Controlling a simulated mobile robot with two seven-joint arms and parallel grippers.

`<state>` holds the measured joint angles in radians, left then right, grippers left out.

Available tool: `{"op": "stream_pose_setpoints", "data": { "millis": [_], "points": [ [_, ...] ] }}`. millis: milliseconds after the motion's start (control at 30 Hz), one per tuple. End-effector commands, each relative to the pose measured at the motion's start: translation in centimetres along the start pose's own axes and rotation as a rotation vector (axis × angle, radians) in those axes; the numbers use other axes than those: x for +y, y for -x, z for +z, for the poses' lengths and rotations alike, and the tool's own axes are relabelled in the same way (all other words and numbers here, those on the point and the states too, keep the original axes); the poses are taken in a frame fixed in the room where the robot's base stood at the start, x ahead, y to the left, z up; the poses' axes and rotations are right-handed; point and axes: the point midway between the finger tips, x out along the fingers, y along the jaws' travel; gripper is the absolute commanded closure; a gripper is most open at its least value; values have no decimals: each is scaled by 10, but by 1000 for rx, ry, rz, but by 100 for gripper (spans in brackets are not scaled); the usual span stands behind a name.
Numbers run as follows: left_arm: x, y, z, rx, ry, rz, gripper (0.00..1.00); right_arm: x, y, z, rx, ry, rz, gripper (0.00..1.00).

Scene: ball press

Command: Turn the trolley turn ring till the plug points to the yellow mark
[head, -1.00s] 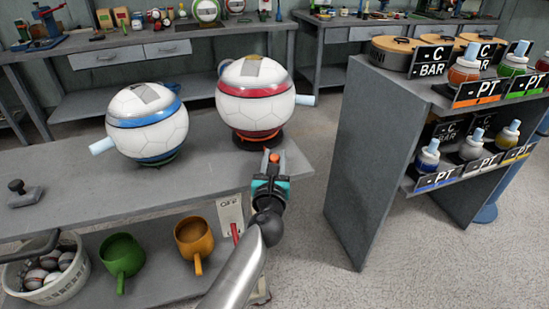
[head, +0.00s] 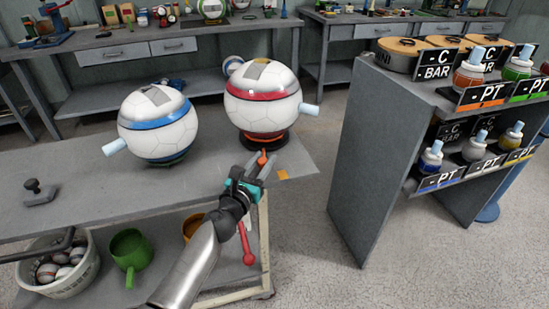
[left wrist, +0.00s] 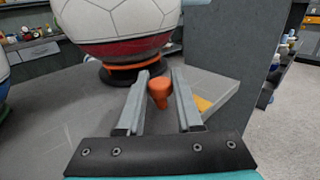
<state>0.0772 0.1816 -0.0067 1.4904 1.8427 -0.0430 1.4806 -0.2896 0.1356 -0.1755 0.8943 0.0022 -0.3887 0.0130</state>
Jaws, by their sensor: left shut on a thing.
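The trolley's turn ring (head: 264,138), black and orange, lies under the white ball with a red band (head: 262,103). Its orange knob (head: 262,158) sticks out toward me; in the left wrist view the knob (left wrist: 160,92) stands between the fingers. My left gripper (head: 255,168) is shut on this knob. The pale blue plug (head: 310,109) points right and slightly toward me from the ball. The yellow mark (head: 283,174) is on the trolley top near its front right corner, right of the knob; it also shows in the left wrist view (left wrist: 204,104). My right gripper is out of view.
A blue-banded ball (head: 158,128) stands to the left on the trolley top (head: 90,180). A red lever (head: 247,248) hangs at the trolley's front. Green (head: 128,250) and orange cups and a ball basket (head: 60,280) are below. A grey shelf (head: 370,170) stands right, across open floor.

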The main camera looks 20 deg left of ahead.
Motion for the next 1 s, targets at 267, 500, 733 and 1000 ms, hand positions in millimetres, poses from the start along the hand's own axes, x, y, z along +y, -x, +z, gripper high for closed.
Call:
{"op": "stream_pose_setpoints", "data": {
  "millis": [267, 500, 733, 1000],
  "points": [
    [13, 5, -1, 3, 0, -72, 100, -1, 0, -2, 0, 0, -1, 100],
    [13, 5, -1, 3, 0, -73, 100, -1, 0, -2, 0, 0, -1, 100],
    [13, 5, -1, 3, 0, -73, 44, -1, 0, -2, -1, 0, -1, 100],
    [12, 5, 0, 1, 0, -75, 36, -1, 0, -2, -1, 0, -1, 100]
  ]
}}
